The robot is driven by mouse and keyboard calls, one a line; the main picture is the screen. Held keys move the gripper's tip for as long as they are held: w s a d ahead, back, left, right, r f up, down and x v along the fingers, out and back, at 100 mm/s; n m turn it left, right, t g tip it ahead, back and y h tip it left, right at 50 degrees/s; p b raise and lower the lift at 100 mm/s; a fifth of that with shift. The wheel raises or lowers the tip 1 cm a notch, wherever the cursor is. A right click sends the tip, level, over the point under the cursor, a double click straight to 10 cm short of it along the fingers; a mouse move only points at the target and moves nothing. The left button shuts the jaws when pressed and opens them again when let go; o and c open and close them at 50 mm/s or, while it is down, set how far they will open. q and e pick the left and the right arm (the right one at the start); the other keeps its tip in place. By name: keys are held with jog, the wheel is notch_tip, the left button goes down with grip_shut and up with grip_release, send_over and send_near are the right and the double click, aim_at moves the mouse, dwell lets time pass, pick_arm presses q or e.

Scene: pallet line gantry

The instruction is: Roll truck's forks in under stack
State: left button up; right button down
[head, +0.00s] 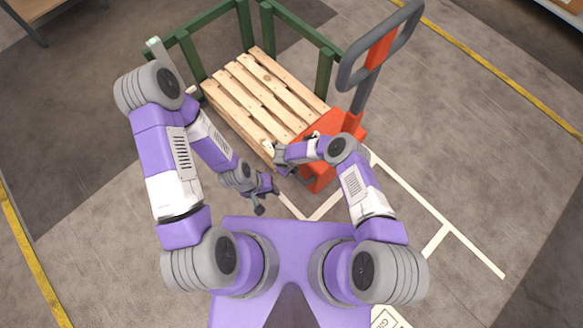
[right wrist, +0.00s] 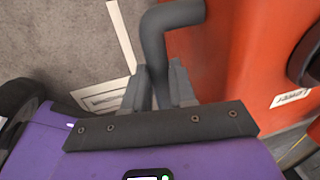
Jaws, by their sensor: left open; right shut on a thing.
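The pallet truck (head: 319,178) has an orange body and a grey loop handle (head: 348,76) that leans up and away. A wooden stack of pallets (head: 252,88) stands right beyond its body, inside a green frame. The truck's forks are hidden, so I cannot tell how far they sit under the stack. My right gripper (head: 281,158) is shut on a bent grey bar at the truck's near left side. In the right wrist view this bar (right wrist: 157,48) runs down between the fingers, beside the orange body. My left gripper (head: 262,193) is open and empty, left of the truck.
The green frame (head: 324,72) closes in the stack at the back and sides. White lines (head: 425,207) mark the floor right of the truck. The floor at the right is clear up to a yellow line (head: 505,82). A table (head: 32,10) stands at the top left.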

jog(key=c, duration=0.9)
grip_release()
jog(key=shift+a, duration=0.1)
jog(key=shift+c, duration=0.2)
jog(key=shift+r, duration=0.1)
notch_tip(320, 180, up, 7)
jog(key=s+p, duration=0.1)
jog(key=p, duration=0.2)
jog(key=shift+a+r+p, duration=0.15)
jog(key=shift+a+p, duration=0.25)
jog(key=shift+a, duration=0.05)
